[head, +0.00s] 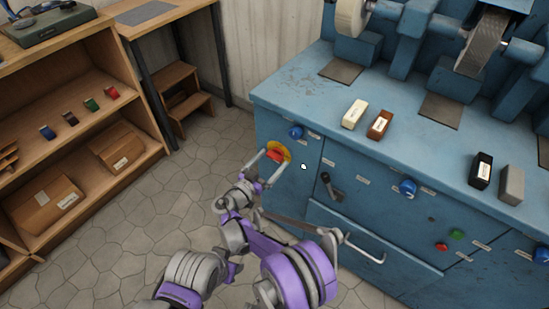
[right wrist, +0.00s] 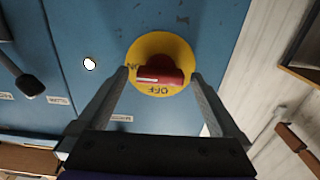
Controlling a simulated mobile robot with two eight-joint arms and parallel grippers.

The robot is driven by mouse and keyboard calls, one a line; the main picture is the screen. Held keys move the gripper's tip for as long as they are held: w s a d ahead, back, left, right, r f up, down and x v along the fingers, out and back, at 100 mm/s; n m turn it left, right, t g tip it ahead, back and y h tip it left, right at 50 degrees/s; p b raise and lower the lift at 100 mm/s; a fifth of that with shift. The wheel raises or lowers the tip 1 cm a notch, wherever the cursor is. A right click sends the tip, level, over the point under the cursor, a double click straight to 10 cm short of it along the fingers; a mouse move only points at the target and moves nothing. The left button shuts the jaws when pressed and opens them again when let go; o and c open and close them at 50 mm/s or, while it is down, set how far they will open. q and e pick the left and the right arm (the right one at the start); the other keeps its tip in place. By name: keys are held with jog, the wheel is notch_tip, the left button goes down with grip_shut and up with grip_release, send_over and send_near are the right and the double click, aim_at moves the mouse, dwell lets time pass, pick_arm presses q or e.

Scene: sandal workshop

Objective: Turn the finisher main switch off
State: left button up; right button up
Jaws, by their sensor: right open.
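The finisher main switch (head: 286,148) is a round yellow plate with a red handle on the blue finisher's front, near its left corner. In the right wrist view the yellow plate (right wrist: 153,46) carries the words ON at the left and OFF below, turned upside down. The red handle (right wrist: 171,70) lies crosswise, its white mark pointing left towards ON. My right gripper (head: 271,161) is open in front of the switch, one finger on each side of the handle. Whether the fingers touch it I cannot tell. My left gripper is not in view.
The finisher (head: 283,92) also has blue knobs (head: 408,187), a black lever (head: 331,186), red and green buttons and a drawer handle (head: 365,250). Small blocks lie on its top. A wooden shelf (head: 85,85) with boxes stands at left. The stone floor between is clear.

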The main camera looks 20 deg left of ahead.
jog(key=shift+s, duration=0.15)
jog(key=shift+c, duration=0.2)
jog(key=c, duration=1.3)
jog(key=shift+o, duration=0.2)
jog(key=n, duration=0.4)
jog(key=shift+n, duration=0.4)
jog(key=n, duration=0.9)
jog(key=shift+n, duration=2.1)
